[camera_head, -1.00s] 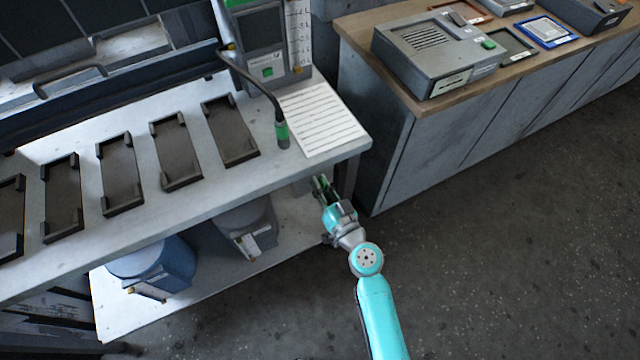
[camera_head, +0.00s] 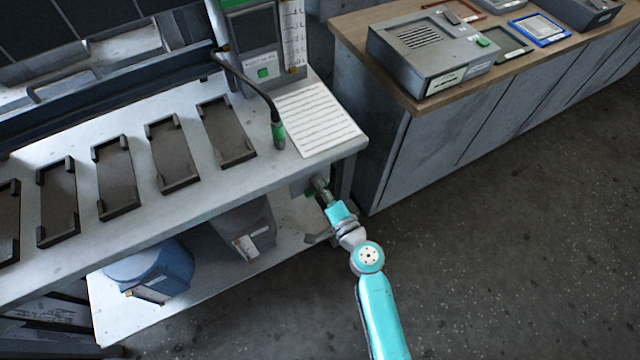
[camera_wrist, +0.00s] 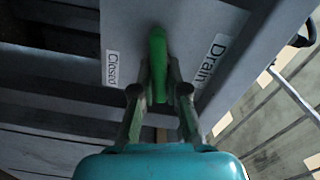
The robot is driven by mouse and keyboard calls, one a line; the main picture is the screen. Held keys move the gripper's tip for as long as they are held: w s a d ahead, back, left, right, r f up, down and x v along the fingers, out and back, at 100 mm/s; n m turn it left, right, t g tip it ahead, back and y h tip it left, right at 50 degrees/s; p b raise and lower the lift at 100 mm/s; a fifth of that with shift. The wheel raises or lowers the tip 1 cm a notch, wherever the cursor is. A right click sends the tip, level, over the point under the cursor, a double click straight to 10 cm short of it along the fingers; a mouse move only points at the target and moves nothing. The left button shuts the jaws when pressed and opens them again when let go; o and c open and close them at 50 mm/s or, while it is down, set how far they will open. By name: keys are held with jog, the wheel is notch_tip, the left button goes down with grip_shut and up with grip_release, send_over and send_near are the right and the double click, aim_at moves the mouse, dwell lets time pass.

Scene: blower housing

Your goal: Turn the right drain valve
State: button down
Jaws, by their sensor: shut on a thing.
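A green valve handle (camera_wrist: 157,48) stands between my gripper's fingers in the wrist view. It sits on a grey plate (camera_wrist: 195,20) with a "Closed" label (camera_wrist: 112,68) to its left and a "Drain" label (camera_wrist: 210,62) to its right. My gripper (camera_wrist: 160,84) is shut on the handle, with a finger on each side. In the head view my gripper (camera_head: 322,190) is under the bench's front right corner, beside the table leg. There the handle is mostly hidden by the fingers and the bench.
The bench top (camera_head: 225,185) overhangs my gripper and carries several dark trays. A grey container (camera_head: 240,228) and a blue container (camera_head: 150,265) stand on the lower shelf. A cabinet (camera_head: 400,160) stands to the right. The floor (camera_head: 500,260) in front is clear.

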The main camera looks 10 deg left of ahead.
jog(key=shift+f+m, duration=0.2)
jog(key=shift+m, duration=1.3)
jog(key=shift+d, duration=0.1)
jog(key=c, duration=1.2)
grip_release()
jog(key=v, duration=1.2)
